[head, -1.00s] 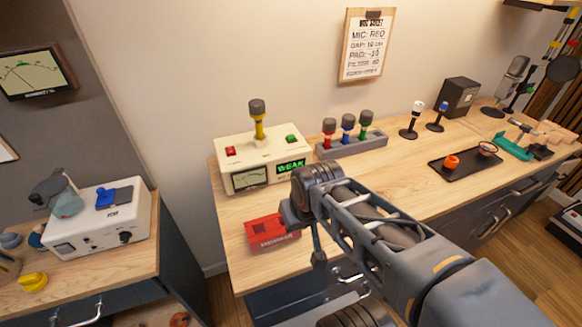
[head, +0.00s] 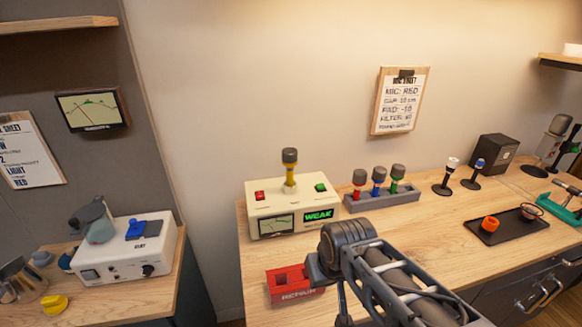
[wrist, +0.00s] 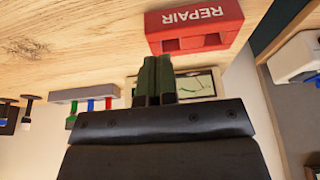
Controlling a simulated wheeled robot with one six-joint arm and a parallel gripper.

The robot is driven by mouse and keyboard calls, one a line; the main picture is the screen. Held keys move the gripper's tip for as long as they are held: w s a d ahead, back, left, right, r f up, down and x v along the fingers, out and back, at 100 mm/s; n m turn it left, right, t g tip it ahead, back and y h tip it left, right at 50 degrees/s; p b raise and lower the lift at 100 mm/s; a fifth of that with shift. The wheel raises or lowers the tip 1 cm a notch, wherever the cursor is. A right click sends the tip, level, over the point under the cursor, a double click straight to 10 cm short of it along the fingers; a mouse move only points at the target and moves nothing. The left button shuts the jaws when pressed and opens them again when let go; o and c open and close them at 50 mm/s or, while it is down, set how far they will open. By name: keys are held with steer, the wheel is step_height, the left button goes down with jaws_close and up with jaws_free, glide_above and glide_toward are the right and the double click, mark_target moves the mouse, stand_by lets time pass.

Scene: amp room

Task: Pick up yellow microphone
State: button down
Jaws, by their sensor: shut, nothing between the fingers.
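The yellow microphone (head: 289,178), with a dark grey head, stands upright in the top of a cream tester box (head: 256,206). The box has a red and a green button, a needle meter and a green display reading WEAK. The wrist view shows part of the box with its meter (wrist: 200,84) behind my fingers, but I cannot make out the yellow microphone there. My gripper (wrist: 158,62) is shut and empty, its two dark green fingers together. In the head view the end of my arm is in front of the box, below and right of the microphone.
A red REPAIR box (head: 287,282) lies on the bench (head: 412,232) in front of the tester. A grey rack (head: 382,202) with red, blue and green microphones stands to the right. Further right are two small microphones and a black tray (head: 512,240). A gap separates the left bench.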

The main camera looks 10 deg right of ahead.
mark_target(290, 160)
steer(key=c, duration=1.8)
jaws_free()
